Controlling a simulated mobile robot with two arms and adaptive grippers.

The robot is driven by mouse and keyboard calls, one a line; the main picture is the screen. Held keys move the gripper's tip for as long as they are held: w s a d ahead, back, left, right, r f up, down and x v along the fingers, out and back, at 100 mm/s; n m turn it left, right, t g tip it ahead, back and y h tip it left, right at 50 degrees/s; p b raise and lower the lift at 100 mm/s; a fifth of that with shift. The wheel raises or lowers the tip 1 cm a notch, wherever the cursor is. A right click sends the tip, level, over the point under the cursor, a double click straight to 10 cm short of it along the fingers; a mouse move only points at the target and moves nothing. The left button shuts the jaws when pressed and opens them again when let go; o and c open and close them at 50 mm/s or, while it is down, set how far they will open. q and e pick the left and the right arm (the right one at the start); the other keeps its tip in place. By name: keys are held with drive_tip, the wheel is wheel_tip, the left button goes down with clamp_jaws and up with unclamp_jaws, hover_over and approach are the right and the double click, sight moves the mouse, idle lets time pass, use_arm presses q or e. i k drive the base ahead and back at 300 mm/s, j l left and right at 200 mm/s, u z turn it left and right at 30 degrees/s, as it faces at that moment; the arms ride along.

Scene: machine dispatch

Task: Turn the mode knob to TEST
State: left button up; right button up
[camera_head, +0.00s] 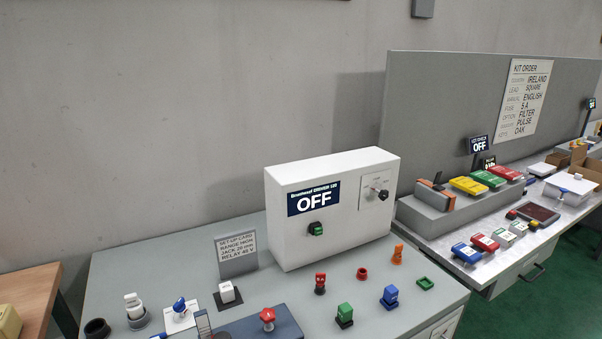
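The white machine box (332,240) stands on the grey bench. Its dark display reads OFF. On the right of its front face is a pale dial plate (365,198) with small lettering that is too small to read. A small knob (377,191) sits on this plate, with a black part at its lower right. I cannot tell which mark it points to. A green switch (316,229) is below the display. Neither of my grippers is in view.
Several coloured connectors, including a green one (345,315) and a blue one (389,297), stand on the bench before the box. A set-up card (237,247) stands left of it. A grey partition (440,110) and second bench are at right.

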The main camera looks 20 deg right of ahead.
sight(383, 194)
drive_tip(key=z, duration=1.25)
drive_tip(key=i+l+u, duration=0.1)
drive_tip(key=l, duration=0.2)
